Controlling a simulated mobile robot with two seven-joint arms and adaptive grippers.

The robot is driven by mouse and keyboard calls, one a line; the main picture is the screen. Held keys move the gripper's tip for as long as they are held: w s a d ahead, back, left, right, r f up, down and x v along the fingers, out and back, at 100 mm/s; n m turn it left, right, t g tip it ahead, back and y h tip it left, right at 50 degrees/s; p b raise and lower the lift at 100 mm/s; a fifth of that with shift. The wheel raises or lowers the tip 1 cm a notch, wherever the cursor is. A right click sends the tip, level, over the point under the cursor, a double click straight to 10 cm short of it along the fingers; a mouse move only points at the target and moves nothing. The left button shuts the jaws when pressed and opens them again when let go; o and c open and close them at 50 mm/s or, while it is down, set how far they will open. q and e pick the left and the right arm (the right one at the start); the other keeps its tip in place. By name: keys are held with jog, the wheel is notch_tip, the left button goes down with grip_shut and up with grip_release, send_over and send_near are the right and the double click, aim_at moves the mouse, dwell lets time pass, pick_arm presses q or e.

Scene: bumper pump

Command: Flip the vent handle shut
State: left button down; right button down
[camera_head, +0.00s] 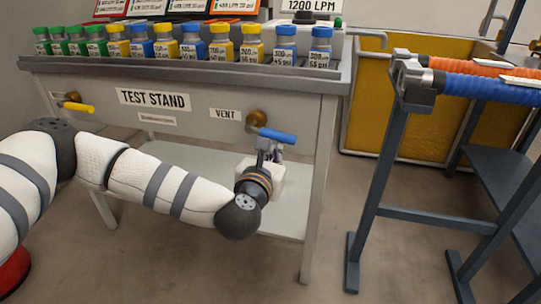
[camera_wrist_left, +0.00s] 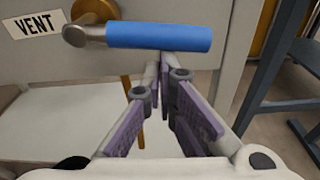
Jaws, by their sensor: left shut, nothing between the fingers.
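The vent handle (camera_head: 277,135) is a blue lever on a brass valve (camera_head: 257,121), to the right of the VENT label (camera_head: 226,114) on the test stand's front panel. In the left wrist view the blue handle (camera_wrist_left: 158,36) lies nearly level, pointing right from its metal pivot. My left gripper (camera_head: 272,150) is at the handle from below and in front. In the wrist view its fingers (camera_wrist_left: 163,72) are closed together with nothing between them, tips just under the handle's middle. I cannot tell whether they touch it. My right gripper is not in view.
A yellow handle (camera_head: 78,107) is on the panel's left. Several capped bottles (camera_head: 193,48) line the stand's top. A dark rack (camera_head: 389,170) with orange and blue coiled hoses stands at right, a yellow bin (camera_head: 390,100) behind it. Floor between stand and rack is clear.

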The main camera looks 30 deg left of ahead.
pick_arm(q)
jog(key=shift+d+r, duration=0.2)
jog(key=shift+r, duration=0.15)
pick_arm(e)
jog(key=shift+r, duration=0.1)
pick_arm(q)
jog(key=shift+r, duration=0.1)
dwell(0.4)
